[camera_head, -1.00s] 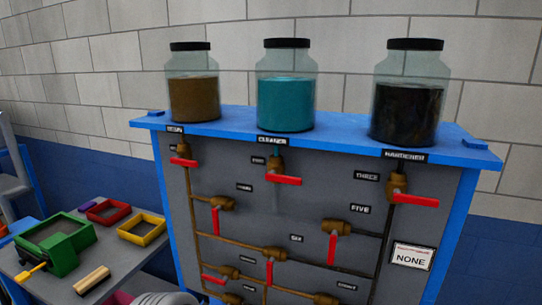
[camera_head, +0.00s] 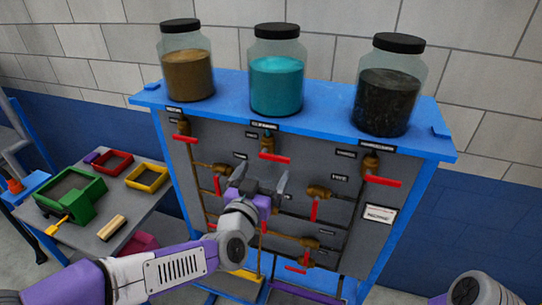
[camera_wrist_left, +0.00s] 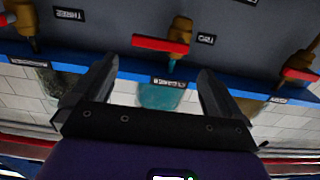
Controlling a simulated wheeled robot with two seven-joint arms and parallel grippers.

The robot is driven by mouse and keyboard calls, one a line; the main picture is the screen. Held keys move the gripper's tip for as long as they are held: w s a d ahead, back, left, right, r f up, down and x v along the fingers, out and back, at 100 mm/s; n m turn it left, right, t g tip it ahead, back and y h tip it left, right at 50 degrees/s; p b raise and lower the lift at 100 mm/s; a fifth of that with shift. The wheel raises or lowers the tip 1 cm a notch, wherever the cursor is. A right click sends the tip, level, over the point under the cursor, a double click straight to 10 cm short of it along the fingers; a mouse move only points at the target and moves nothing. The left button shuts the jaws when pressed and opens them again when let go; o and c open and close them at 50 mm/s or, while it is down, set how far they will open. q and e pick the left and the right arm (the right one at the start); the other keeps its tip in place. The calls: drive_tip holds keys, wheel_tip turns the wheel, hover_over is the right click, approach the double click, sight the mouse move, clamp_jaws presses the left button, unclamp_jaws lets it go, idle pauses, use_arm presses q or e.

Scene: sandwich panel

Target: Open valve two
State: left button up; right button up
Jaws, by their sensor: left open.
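Valve two (camera_head: 267,142) is the brass valve below the teal jar, with its red handle (camera_head: 275,157) lying roughly level across the pipe. In the left wrist view, which is upside down, the red handle (camera_wrist_left: 160,45) is beside the label TWO (camera_wrist_left: 206,39). My left gripper (camera_head: 263,176) is open and empty in front of the panel, just below the handle in the head view. In the left wrist view its fingers (camera_wrist_left: 158,73) are spread, and the handle lies beyond the fingertips, apart from them. My right gripper is not in view.
The grey panel (camera_head: 225,138) bears several other red-handled valves, including one at left (camera_head: 185,138) and one at right (camera_head: 382,181). Brown, teal (camera_head: 277,85) and black jars stand on its blue top. A side table with coloured trays (camera_head: 147,177) is at left.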

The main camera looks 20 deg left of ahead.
sight(274, 157)
use_arm(q)
drive_tip(key=w, duration=0.6)
drive_tip(key=shift+d+p, duration=0.15)
drive_tip(key=shift+p, duration=0.25)
drive_tip(key=c, duration=1.2)
drive_tip(key=shift+d+f, duration=0.1)
